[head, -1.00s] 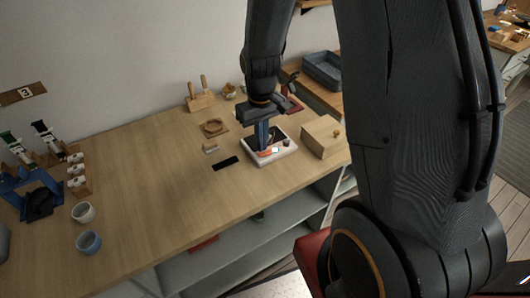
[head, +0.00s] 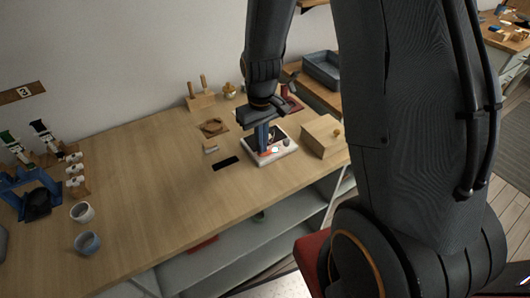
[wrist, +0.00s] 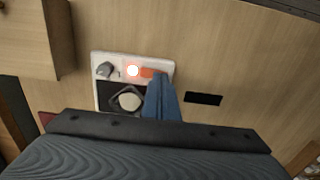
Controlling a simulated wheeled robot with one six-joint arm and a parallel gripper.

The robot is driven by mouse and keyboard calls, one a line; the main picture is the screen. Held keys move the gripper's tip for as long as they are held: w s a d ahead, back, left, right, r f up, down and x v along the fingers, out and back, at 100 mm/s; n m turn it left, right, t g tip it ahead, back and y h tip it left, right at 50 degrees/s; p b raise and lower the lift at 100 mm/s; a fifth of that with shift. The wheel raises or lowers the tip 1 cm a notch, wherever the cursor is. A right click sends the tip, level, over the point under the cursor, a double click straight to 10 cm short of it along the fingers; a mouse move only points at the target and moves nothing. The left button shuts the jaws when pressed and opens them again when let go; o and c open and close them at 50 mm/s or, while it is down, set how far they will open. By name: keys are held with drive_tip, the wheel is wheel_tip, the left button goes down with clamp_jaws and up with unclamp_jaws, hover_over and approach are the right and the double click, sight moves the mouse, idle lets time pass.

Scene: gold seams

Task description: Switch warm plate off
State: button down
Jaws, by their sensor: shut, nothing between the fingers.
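The warm plate (head: 284,155) is a white unit on the wooden workbench, with a dark square top. In the wrist view, the warm plate (wrist: 96,70) shows a grey knob (wrist: 105,69), a glowing light (wrist: 133,71) and an orange-red switch (wrist: 148,72). A pale round thing (wrist: 129,100) sits on its dark top. My gripper (head: 263,149) points down over the plate's left part, its blue fingers shut and empty. In the wrist view, my gripper (wrist: 160,80) is at the switch and hides part of it. I cannot tell whether the fingertips touch it.
A wooden box (head: 321,136) stands close on the plate's right. A black strip (head: 226,163) lies to its left. A wooden tray (head: 213,128) and a small block (head: 210,147) are behind left. The bench's middle is clear.

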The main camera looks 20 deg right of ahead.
drive_tip(key=shift+f, duration=0.55)
drive_tip(key=shift+r, duration=0.1)
wheel_tip(320, 180, up, 7)
drive_tip(key=p, duration=0.5)
idle(0.6)
idle(0.3)
